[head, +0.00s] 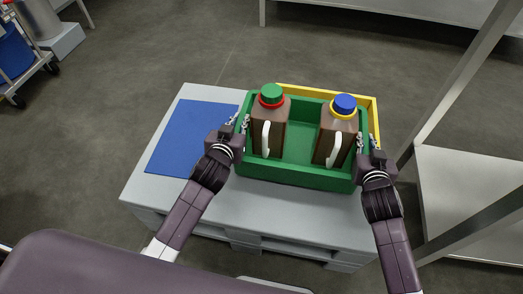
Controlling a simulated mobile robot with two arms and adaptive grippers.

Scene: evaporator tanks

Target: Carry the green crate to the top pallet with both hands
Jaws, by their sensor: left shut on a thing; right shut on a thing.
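The green crate (296,177) is over the right part of a grey pallet (219,205). Inside it stand two brown jugs, one with a green cap and red ring (269,133) at left, one with a blue cap and yellow ring (335,141) at right. My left gripper (241,124) is shut on the crate's left side wall. My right gripper (366,142) is shut on its right side wall. I cannot tell whether the crate's bottom touches what is under it. A yellow crate edge (376,118) shows behind and to the right, mostly hidden.
A blue mat (190,139) lies flat on the pallet's left part. A metal rack with a pale shelf (470,190) stands close at right. A wheeled cart with a blue container (12,52) is at far left. The floor behind the pallet is clear.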

